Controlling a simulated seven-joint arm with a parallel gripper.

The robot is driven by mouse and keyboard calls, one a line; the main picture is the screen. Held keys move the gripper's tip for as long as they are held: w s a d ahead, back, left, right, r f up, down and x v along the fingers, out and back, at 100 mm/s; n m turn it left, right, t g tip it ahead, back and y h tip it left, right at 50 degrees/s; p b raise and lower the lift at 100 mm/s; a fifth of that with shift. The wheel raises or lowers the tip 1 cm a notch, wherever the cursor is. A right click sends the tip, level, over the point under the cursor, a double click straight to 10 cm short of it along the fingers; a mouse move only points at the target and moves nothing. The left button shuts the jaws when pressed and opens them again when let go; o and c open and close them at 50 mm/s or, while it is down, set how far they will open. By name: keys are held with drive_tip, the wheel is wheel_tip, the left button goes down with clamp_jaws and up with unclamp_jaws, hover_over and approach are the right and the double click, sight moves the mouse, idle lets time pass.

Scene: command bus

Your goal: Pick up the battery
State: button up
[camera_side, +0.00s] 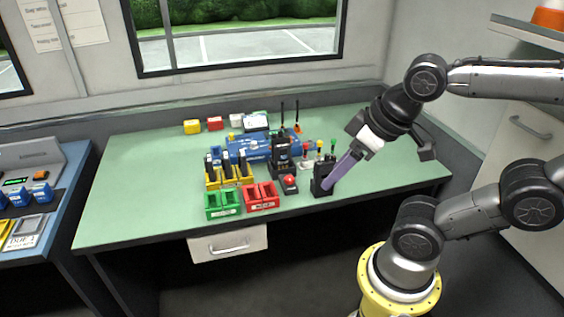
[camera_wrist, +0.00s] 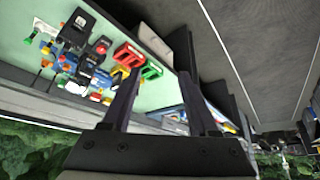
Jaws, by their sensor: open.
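No object is clearly recognisable as the battery.
The table's left and far right areas are clear.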

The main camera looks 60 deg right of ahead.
drive_tip(key=o, duration=0.6)
